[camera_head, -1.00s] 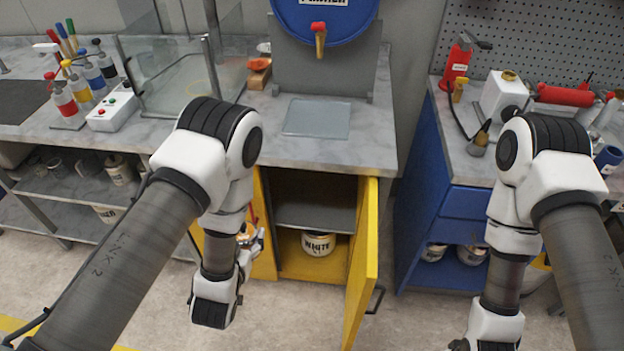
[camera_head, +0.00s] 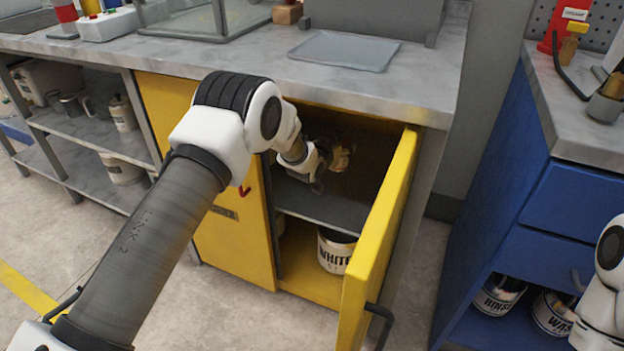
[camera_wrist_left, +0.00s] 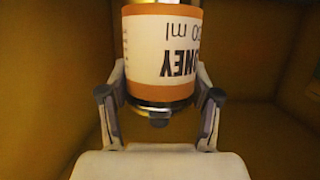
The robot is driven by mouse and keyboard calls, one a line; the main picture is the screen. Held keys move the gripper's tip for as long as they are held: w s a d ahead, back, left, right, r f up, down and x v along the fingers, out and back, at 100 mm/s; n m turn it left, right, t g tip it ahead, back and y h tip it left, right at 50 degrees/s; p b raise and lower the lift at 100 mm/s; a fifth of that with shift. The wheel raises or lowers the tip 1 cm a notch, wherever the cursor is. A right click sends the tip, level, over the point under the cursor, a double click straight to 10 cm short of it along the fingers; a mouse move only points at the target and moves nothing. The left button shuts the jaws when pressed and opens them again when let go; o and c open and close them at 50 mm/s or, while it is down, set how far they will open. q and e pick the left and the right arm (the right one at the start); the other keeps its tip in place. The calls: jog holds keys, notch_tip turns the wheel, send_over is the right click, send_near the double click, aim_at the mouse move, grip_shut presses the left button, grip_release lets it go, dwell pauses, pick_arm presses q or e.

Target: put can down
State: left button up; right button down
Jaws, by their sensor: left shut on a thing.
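The can (camera_wrist_left: 160,58) has a white label with orange bands, and part of a word ending "ONEY" shows upside down in the left wrist view. My left gripper (camera_wrist_left: 160,98) is shut on it, with a finger on each side. In the head view my left gripper (camera_head: 328,163) is inside the upper compartment of the yellow cabinet (camera_head: 232,240), above its grey shelf (camera_head: 325,205). The can (camera_head: 342,156) shows small and dark there. I cannot tell whether it touches the shelf. My right gripper is out of view.
The yellow door (camera_head: 385,235) stands open at the right of the opening. A bucket marked WHITE (camera_head: 337,250) stands in the lower compartment. The grey countertop (camera_head: 250,65) is above. A blue cabinet (camera_head: 540,190) stands to the right.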

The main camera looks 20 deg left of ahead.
pick_arm(q)
notch_tip(320, 180, down, 10)
jog(key=b, duration=0.2)
jog(key=shift+a+r+b, duration=0.1)
jog(key=shift+a+b, duration=0.05)
jog(key=shift+b, duration=0.2)
jog(key=o, duration=1.3)
